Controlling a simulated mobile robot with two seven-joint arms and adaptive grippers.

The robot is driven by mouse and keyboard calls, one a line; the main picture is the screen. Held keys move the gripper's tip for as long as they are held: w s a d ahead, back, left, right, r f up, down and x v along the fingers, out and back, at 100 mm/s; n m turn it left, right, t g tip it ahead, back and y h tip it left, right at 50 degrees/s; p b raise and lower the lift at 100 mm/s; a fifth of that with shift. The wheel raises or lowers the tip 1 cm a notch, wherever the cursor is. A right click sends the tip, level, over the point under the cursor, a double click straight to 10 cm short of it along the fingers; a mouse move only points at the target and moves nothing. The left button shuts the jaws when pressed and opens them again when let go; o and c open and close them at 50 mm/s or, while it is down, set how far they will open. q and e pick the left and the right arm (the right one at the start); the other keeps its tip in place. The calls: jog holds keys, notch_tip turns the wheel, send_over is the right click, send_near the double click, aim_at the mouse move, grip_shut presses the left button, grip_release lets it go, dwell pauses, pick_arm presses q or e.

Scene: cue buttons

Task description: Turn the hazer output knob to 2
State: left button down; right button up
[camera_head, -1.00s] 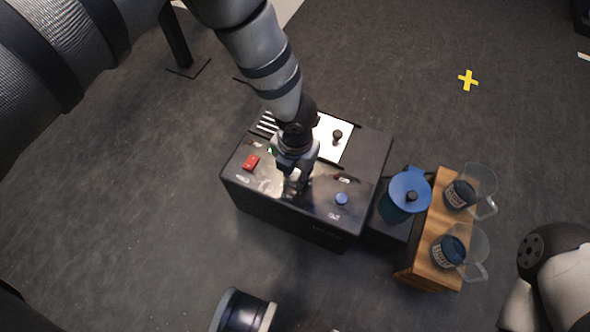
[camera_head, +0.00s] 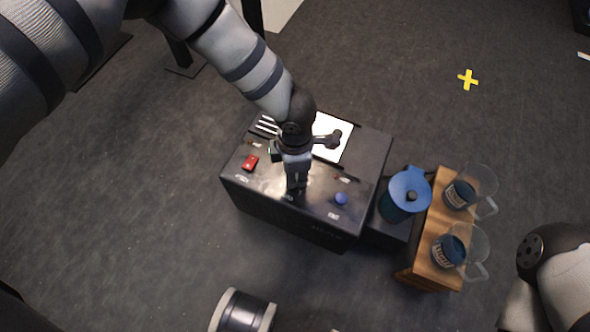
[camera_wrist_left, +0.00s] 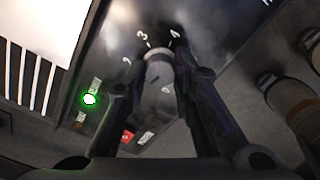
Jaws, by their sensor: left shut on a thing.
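The hazer (camera_head: 240,185) is a black box on the floor in the middle of the head view. My left gripper (camera_head: 294,180) points down onto its top panel, near the front edge. In the left wrist view the grey output knob (camera_wrist_left: 158,72) sits between the two fingers of my left gripper (camera_wrist_left: 156,82), which is shut on it. White numerals 2, 3 and 4 show around the knob. Its pointer direction is too unclear to read. In the head view the gripper hides the knob. My right gripper is not in view.
A green light (camera_wrist_left: 89,99) glows. A blue-lidded jug (camera_head: 409,192) and a wooden stand (camera_head: 418,268) with two clear pitchers stand at the right.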

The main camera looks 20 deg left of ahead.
pick_arm(q)
jog(key=m, duration=0.5)
jog(key=shift+s+f+m+b, duration=0.1)
jog(key=shift+m+b, duration=0.2)
jog(key=shift+m, duration=2.2)
jog(key=shift+b, duration=0.3)
jog(key=c, duration=1.3)
grip_release()
jog(key=shift+c, duration=0.2)
notch_tip(320, 180, up, 12)
